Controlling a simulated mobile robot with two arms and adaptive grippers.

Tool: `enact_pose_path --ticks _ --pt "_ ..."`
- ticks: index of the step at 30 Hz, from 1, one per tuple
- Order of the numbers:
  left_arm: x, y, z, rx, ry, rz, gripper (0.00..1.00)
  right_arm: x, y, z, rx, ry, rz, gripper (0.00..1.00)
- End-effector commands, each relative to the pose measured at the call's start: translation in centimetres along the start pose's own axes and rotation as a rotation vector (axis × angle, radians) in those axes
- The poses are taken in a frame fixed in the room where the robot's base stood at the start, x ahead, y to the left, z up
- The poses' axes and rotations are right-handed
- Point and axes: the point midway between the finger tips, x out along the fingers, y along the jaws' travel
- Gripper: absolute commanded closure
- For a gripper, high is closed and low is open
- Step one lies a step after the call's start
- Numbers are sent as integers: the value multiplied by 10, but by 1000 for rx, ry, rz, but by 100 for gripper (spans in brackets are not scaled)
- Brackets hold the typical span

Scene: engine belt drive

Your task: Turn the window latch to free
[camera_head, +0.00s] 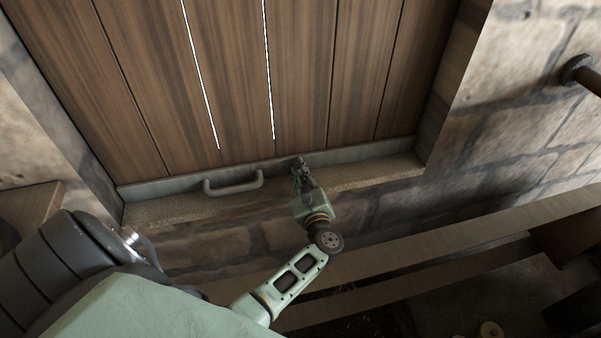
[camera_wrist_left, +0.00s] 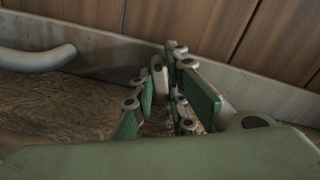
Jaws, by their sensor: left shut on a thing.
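The window is closed by a shutter of brown wooden planks (camera_head: 230,90) with a grey metal rail (camera_head: 160,189) along its bottom edge. My left gripper (camera_head: 299,167) is at this rail, just right of the handle. In the left wrist view, its green-padded fingers (camera_wrist_left: 165,75) are closed around a small pale upright piece (camera_wrist_left: 157,72), which looks like the latch. The fingers hide most of the latch, so its exact angle is hard to tell. In the head view the latch cannot be made out apart from the gripper. My right gripper is not in view.
A grey bar handle (camera_head: 234,186) sticks out from the rail, left of my gripper; it also shows in the left wrist view (camera_wrist_left: 35,58). A rough stone sill (camera_head: 165,210) lies below the rail. Stone walls frame the window. Wooden beams (camera_head: 430,250) run below at the right.

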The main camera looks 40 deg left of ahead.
Motion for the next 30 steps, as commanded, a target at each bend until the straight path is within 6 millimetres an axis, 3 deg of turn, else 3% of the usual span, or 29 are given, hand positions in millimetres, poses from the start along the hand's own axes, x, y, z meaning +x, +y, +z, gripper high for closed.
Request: enact_pose_path --ticks 7,18,19,24,30 --pt "1 0 -2 89 -3 0 100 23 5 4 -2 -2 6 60" --pt "2 -1 3 121 -6 -1 100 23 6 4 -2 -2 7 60" --pt "2 -1 3 121 -6 -1 86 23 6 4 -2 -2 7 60" --pt "2 -1 3 120 -7 0 71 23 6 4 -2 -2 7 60" --pt "1 0 2 120 -5 0 68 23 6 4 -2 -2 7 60"
